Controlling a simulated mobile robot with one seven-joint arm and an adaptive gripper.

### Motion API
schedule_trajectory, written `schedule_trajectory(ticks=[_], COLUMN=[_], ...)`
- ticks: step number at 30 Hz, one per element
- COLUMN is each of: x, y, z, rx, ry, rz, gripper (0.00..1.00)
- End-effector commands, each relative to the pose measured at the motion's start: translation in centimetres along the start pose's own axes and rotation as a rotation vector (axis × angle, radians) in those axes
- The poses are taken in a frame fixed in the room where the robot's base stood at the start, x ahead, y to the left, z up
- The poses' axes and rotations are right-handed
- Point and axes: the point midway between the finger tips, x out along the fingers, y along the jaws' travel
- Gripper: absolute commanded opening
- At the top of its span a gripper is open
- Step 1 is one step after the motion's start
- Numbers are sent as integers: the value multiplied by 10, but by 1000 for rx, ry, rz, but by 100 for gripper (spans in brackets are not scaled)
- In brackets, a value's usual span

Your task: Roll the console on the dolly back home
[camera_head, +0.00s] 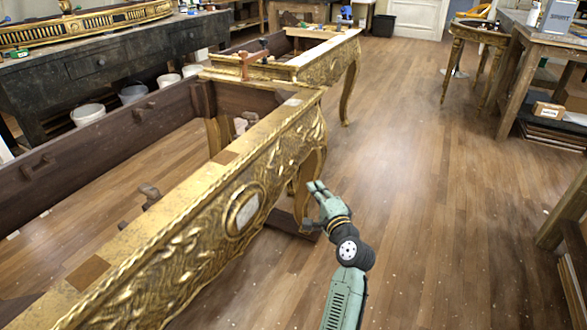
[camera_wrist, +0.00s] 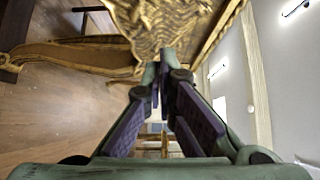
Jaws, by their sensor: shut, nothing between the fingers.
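A gilt console (camera_head: 195,235) with carved sides, an oval medallion and an open top fills the left foreground of the head view. A curved leg (camera_head: 308,185) stands at its near right corner, and a dark, low board (camera_head: 285,224), perhaps the dolly, shows below it, mostly hidden. My gripper (camera_head: 314,188) is beside this corner, its fingers pointing at the carved face; I cannot tell whether they touch it. In the wrist view my gripper (camera_wrist: 167,65) has its fingertips together and empty, with the gilt carving (camera_wrist: 165,25) just beyond and a leg (camera_wrist: 75,57) at left.
A second gilt frame (camera_head: 340,58) with a red clamp stands behind the console. A dark workbench (camera_head: 110,62) with buckets under it lines the left. A round gilt table (camera_head: 478,33) and a wooden bench (camera_head: 545,38) stand at right. The central wooden floor (camera_head: 420,170) is open.

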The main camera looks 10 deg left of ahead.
Motion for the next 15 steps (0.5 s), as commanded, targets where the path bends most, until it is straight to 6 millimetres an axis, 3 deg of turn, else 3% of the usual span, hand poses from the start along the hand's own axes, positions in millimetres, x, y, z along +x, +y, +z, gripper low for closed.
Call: schedule_trajectory(ticks=[12,15], x=[88,99], y=[-3,-3], z=[2,14], rx=[-6,-7], ry=[-4,-5], rz=[1,2], gripper=[0,0])
